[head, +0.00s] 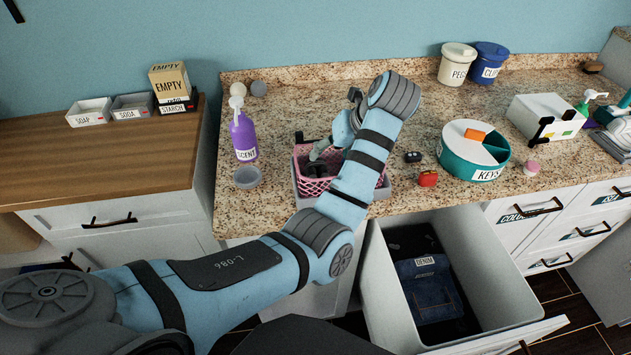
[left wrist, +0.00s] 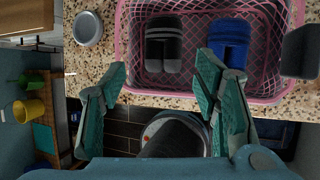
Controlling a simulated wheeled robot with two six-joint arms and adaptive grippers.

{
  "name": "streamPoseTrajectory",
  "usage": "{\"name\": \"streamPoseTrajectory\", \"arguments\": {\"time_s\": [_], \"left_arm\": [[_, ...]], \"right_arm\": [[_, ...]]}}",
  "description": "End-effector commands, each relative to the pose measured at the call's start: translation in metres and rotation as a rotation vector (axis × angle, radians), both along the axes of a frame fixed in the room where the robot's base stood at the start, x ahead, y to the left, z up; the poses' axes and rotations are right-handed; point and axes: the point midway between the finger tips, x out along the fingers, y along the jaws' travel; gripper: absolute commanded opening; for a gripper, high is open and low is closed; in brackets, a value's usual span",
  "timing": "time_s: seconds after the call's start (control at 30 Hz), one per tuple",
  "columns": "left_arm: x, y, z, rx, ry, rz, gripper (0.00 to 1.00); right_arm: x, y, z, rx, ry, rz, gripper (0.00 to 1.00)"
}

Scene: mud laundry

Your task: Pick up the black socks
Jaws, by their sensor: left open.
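The black socks (left wrist: 163,45) lie as a folded pair in the left part of a pink mesh basket (left wrist: 136,30), beside a blue pair (left wrist: 229,42). In the head view the pink basket (head: 312,187) stands on the granite counter, and my forearm and wrist cover part of it. My left gripper (head: 327,143) is over the basket. In the left wrist view its fingers (left wrist: 158,72) are spread with nothing between them, and the black socks show beyond them, apart from the fingertips. My right gripper is not in view.
A purple bottle (head: 243,134) and a grey cup (head: 247,177) stand left of the basket. An open drawer (head: 385,285) holding denim juts out below the counter.

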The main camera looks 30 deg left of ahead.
Motion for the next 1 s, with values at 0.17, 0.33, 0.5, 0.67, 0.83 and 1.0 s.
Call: {"name": "streamPoseTrajectory", "arguments": {"time_s": [0.17, 0.33, 0.5, 0.67, 0.83, 1.0], "left_arm": [[0.004, 0.017, -0.041, 0.002, 0.000, -0.003, 0.56], [0.004, 0.031, -0.057, 0.004, -0.002, 0.005, 0.56], [0.007, 0.048, -0.086, 0.003, -0.001, 0.009, 0.56], [0.006, 0.053, -0.084, 0.003, -0.002, 0.012, 0.56], [0.005, 0.054, -0.083, 0.003, -0.002, 0.016, 0.38], [0.006, 0.054, -0.082, 0.004, -0.003, 0.015, 0.21]], "right_arm": [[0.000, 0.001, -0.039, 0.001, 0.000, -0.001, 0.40], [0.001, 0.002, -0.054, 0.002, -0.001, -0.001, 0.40], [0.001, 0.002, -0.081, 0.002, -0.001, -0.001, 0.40], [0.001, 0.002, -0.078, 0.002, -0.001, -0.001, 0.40], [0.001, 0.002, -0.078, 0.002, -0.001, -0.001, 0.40], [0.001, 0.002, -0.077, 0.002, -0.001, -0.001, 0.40]]}}
